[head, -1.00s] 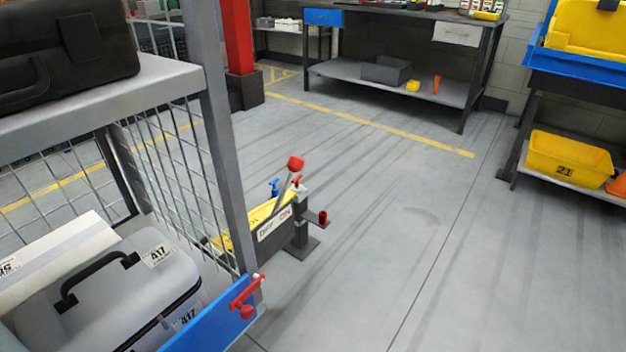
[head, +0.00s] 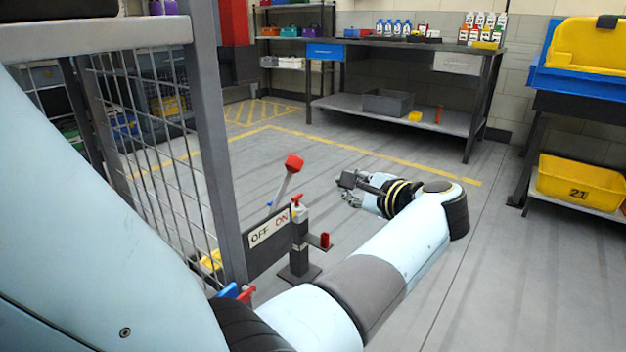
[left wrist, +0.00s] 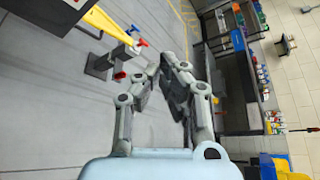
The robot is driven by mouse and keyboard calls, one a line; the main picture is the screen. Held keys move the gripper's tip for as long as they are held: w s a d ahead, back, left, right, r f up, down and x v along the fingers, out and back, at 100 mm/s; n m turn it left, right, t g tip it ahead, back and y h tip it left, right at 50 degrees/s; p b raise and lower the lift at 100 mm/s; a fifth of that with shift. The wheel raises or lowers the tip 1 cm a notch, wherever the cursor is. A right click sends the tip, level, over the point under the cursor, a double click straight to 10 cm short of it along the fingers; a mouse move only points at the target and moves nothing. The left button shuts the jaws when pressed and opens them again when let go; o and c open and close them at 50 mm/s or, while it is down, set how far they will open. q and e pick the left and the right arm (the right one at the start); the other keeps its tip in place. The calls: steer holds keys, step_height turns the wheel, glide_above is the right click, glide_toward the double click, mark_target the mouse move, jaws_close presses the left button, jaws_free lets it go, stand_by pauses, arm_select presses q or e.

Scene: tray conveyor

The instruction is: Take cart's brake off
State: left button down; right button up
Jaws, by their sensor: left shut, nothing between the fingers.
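A lever with a red knob (head: 294,162) stands tilted, its top leaning right, behind a dark bar with an OFF/ON label (head: 268,228). The lever's foot is hidden behind the bar, so I cannot tell its exact setting. The bar meets a short dark post (head: 299,246) with red fittings, beside the cart's frame (head: 214,130). My left gripper (head: 346,188) is shut and empty, to the right of the red knob and apart from it. In the left wrist view its fingers (left wrist: 173,76) are over floor, with the post (left wrist: 98,66) to their left. My right gripper is not in view.
My left arm covers much of the cart's lower part. A workbench (head: 400,45) with a lower shelf stands at the back. A rack with a yellow bin (head: 583,184) stands at right. The floor between is clear, with a yellow line (head: 375,158).

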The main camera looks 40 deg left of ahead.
arm_select(q)
steer(key=b+x, duration=0.2)
steer(key=x, duration=0.8)
steer(key=s+r, duration=0.1)
steer(key=s+r+p, duration=0.1)
steer(key=s, duration=0.1)
steer(key=shift+a+r, duration=0.15)
steer(key=shift+r, duration=0.1)
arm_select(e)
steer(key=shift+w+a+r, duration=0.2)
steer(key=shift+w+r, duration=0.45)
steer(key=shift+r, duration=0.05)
arm_select(q)
steer(key=shift+s, duration=0.1)
